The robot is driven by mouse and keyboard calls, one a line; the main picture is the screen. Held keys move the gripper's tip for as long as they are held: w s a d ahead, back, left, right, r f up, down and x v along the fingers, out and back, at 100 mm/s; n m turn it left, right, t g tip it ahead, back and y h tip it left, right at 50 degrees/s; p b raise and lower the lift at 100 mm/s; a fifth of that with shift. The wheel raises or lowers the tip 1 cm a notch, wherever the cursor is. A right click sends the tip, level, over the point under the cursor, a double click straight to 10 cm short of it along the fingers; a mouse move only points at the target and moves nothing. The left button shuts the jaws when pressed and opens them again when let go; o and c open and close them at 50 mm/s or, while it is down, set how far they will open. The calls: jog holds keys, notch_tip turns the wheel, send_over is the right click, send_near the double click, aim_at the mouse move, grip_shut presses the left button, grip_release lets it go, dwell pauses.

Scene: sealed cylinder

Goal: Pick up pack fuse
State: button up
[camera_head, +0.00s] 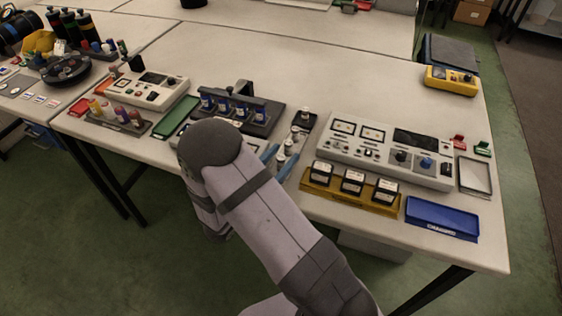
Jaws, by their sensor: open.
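I cannot tell for sure which thing is the pack fuse. Small white cylinders with dark parts (289,146) lie on a narrow dark tray (312,127) right of my arm. Three black blocks with white tops (352,182) stand in a row in a yellow holder (392,209). Several blue-banded dark cylinders (223,106) stand upright in a black rack (262,122). My bent grey arm crosses the middle and covers part of the table's front edge. Its gripper does not show clearly. Two blue strips (270,153) beside the arm cannot be identified.
A grey instrument panel (384,150) stands behind the yellow holder. A blue tray (441,218) and a pale tray (475,175) are at right. A green tray (176,118) and another control box (148,92) are at left. The table's back middle (330,65) is clear.

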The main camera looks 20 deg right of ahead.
aim_at(281, 157)
jog(key=shift+c, duration=0.4)
grip_shut()
jog(key=shift+r, duration=0.1)
jog(key=shift+r, duration=4.85)
